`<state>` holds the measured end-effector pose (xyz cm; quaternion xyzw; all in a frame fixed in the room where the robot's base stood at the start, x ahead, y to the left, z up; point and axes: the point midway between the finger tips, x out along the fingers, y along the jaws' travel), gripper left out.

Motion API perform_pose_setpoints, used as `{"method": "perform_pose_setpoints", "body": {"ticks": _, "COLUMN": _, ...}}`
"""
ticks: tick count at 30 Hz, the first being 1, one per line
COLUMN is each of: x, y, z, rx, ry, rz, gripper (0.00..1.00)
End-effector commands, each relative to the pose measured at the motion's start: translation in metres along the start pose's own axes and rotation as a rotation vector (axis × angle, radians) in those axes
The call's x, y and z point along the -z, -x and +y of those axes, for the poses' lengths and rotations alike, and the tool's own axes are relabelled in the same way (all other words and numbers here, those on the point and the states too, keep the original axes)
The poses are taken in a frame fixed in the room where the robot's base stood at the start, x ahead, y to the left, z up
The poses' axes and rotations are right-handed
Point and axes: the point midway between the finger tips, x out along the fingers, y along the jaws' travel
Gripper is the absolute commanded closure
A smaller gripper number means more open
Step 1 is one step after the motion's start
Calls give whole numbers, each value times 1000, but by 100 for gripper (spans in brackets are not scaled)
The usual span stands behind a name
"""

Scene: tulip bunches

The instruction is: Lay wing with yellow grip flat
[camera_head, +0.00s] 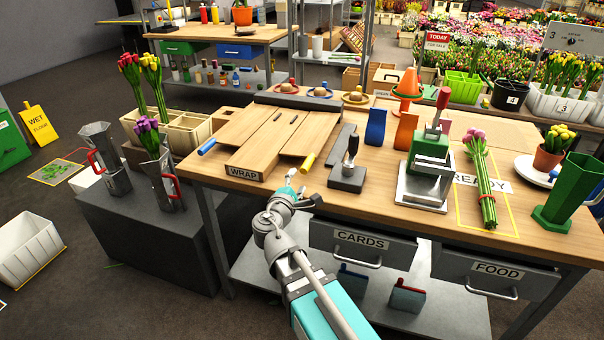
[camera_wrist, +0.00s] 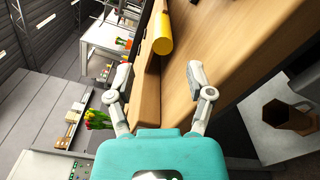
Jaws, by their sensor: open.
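The WRAP board (camera_head: 243,172) is a wooden wrapping stand on the table, with plank-like wooden panels. The wing with the yellow grip (camera_head: 308,161) is its right panel (camera_head: 316,133); whether it lies fully flat is hard to tell. In the wrist view the yellow grip (camera_wrist: 162,33) is a short cylinder at the edge of the wood, ahead of my fingers and apart from them. My gripper (camera_head: 303,189) is open and empty at the table's front edge, just in front of the yellow grip. Both fingers show in the wrist view (camera_wrist: 158,77), spread wide.
A blue grip (camera_head: 207,147) sits at the board's left. A dark stand (camera_head: 347,176) and a green press (camera_head: 428,160) stand to the right. The CARDS drawer (camera_head: 361,242) is below the table edge.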

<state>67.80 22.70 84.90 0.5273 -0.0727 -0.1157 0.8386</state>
Motion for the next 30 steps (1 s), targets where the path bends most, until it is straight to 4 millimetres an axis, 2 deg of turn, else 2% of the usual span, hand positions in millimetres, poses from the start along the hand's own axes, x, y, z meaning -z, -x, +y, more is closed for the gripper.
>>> {"method": "perform_pose_setpoints", "body": {"ticks": 1, "x": -1, "y": 9, "z": -1, "rx": -1, "ry": 0, "rz": 2, "gripper": 32}}
{"method": "perform_pose_setpoints", "body": {"ticks": 7, "x": -1, "y": 27, "z": 0, "rx": 0, "ry": 0, "rz": 0, "gripper": 32}}
{"method": "perform_pose_setpoints", "body": {"ticks": 20, "x": 0, "y": 32, "z": 0, "rx": 0, "ry": 0, "rz": -1, "gripper": 32}}
{"method": "perform_pose_setpoints", "body": {"ticks": 23, "x": 0, "y": 32, "z": 0, "rx": 1, "ry": -1, "rz": -1, "gripper": 47}}
{"method": "perform_pose_setpoints", "body": {"ticks": 30, "x": 0, "y": 26, "z": 12, "rx": 32, "ry": -73, "rz": -16, "gripper": 91}}
